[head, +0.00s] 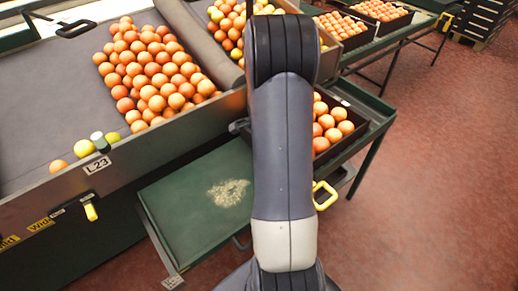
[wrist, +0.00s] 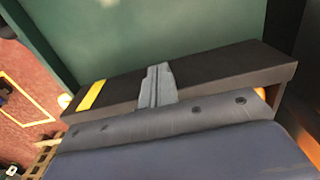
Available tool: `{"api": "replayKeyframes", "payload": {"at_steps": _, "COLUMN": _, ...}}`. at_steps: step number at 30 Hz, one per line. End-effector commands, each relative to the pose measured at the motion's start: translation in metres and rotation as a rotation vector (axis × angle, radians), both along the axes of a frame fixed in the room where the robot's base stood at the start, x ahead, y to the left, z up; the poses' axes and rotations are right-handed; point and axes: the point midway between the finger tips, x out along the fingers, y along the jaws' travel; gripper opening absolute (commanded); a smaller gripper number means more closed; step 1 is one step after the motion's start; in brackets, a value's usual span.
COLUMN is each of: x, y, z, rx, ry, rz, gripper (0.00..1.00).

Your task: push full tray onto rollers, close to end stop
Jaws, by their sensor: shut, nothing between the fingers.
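A dark tray full of oranges (head: 349,146) sits on the green table, right of my arm; my arm hides its left part. I cannot make out the rollers or the end stop.
The green table (head: 180,215) is bare at the front left except for a pale worn patch. A sloped grey bin (head: 45,90) with many oranges stands at the left, and its side wall borders the table. A yellow handle (head: 325,195) is at the table's right. Other full trays (head: 340,28) stand behind. Red floor is open at the right.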

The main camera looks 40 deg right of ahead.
Motion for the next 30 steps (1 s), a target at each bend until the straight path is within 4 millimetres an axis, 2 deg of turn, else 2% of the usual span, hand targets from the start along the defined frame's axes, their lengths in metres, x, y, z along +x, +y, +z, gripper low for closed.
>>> {"api": "replayKeyframes", "payload": {"at_steps": 8, "x": 0.000, "y": -0.057, "z": 0.001, "rx": -0.002, "ry": -0.001, "rz": -0.006, "gripper": 0.00}}
{"api": "replayKeyframes", "payload": {"at_steps": 15, "x": 0.001, "y": -0.116, "z": 0.001, "rx": -0.002, "ry": -0.001, "rz": -0.005, "gripper": 0.00}}
{"api": "replayKeyframes", "payload": {"at_steps": 18, "x": 0.001, "y": -0.133, "z": 0.000, "rx": -0.002, "ry": -0.001, "rz": -0.004, "gripper": 0.00}}
{"api": "replayKeyframes", "payload": {"at_steps": 22, "x": 0.001, "y": -0.147, "z": 0.000, "rx": -0.001, "ry": 0.000, "rz": -0.002, "gripper": 0.00}}
{"api": "replayKeyframes", "payload": {"at_steps": 30, "x": 0.001, "y": -0.150, "z": 0.000, "rx": -0.001, "ry": 0.000, "rz": -0.001, "gripper": 0.00}}
